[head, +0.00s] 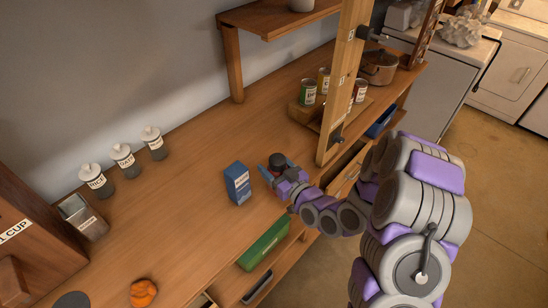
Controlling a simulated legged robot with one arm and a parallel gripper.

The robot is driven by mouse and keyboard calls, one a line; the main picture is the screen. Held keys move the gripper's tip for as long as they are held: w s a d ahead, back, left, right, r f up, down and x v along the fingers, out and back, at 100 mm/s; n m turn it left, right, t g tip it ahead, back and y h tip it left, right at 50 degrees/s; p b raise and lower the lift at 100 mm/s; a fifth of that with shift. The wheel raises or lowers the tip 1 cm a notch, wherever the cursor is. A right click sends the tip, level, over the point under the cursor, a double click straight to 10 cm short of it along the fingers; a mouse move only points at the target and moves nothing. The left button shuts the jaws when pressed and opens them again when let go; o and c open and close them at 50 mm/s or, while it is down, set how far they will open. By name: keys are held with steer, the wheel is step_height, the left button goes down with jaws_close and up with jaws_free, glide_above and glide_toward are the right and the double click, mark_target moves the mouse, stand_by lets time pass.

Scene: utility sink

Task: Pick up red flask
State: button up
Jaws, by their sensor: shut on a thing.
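My gripper (272,173) is over the wooden counter near the middle of the view, its fingers shut around a small round thing. That thing has a dark top and a dull reddish side, and I take it to be the red flask (278,160). Its lower part is hidden by my fingers and wrist. I cannot tell whether it touches the counter or is held above it.
A blue box (237,184) stands just left of my gripper. Three white-lidded jars (123,158) line the wall. Several cans (308,92) stand on a wooden riser beside a wooden post (345,85). An orange lump (143,292) lies at the front left.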

mark_target(276, 176)
steer(key=shift+s+d+r+p, duration=0.2)
steer(key=shift+s+p, duration=0.25)
steer(key=shift+p, duration=0.7)
steer(key=shift+s+d+r+p, duration=0.1)
steer(key=shift+s+r+p, duration=0.25)
steer(key=shift+p, duration=0.8)
steer(key=shift+s+d+f+p, duration=0.1)
steer(key=shift+s+f+p, duration=0.05)
steer(key=shift+s+p, duration=1.3)
steer(key=shift+w, duration=0.1)
